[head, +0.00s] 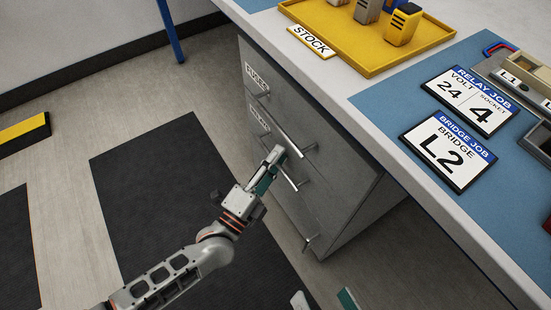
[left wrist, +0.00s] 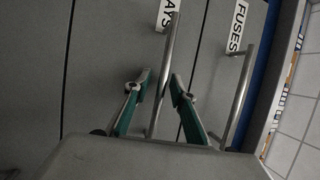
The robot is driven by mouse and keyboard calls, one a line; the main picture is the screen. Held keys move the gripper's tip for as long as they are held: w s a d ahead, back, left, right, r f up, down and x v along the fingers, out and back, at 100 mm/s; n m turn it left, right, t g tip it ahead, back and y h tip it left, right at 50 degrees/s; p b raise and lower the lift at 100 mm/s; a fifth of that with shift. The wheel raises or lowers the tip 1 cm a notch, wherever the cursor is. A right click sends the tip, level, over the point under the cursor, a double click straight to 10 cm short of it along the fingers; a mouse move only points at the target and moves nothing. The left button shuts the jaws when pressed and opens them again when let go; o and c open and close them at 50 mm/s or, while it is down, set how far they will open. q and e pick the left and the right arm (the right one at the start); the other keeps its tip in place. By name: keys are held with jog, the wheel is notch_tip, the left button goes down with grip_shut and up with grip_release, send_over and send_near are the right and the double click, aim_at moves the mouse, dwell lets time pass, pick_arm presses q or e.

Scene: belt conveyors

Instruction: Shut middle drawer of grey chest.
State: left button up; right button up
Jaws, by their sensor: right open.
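The grey chest (head: 350,205) stands under the bench, its drawer fronts facing left. The top drawer is labelled FUSES (head: 257,78). The middle drawer (left wrist: 115,50) has a partly hidden label ending in "AYS" (left wrist: 166,15) and a long bar handle (left wrist: 168,55). My left gripper (head: 277,157) is at this handle. In the left wrist view its two fingers (left wrist: 160,78) stand on either side of the bar, with gaps visible. I cannot tell how far the drawer stands out. My right gripper (head: 324,299) is open at the bottom edge, only its fingertips showing.
The bench top (head: 390,95) overhangs the chest and carries a yellow tray (head: 345,45), a STOCK sign (head: 312,42) and job cards (head: 448,150). A dark mat (head: 170,210) lies on the open floor.

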pick_arm(q)
jog(key=shift+s, duration=0.1)
jog(key=v, duration=1.2)
jog(key=shift+r, duration=0.1)
